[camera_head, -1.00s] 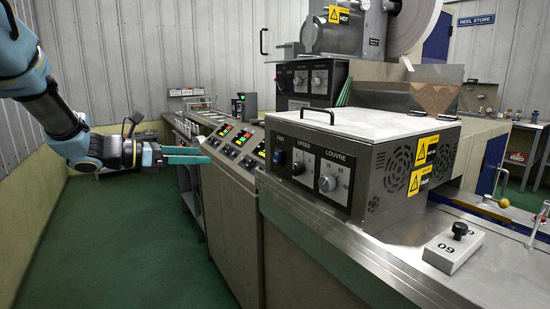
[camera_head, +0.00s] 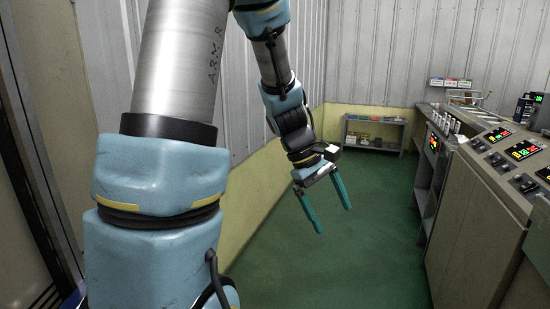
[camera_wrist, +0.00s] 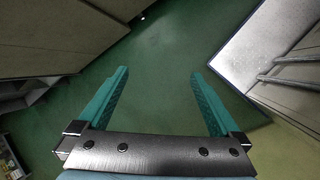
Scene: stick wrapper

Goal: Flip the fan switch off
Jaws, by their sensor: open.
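My gripper (camera_head: 333,216) hangs over the green floor, left of the machine row, with its two teal fingers apart and nothing between them. In the wrist view my gripper (camera_wrist: 158,75) is also open and empty, with bare floor beyond it. The fan switch is not in either view now; the head view shows only the nearer consoles of the machine row at its right edge.
A console (camera_head: 490,205) with lit displays and small switches stands at the right. A low grey shelf (camera_head: 375,132) with small boxes stands at the back wall. The green floor (camera_head: 370,260) between is clear. A corrugated wall (camera_head: 365,60) closes the back.

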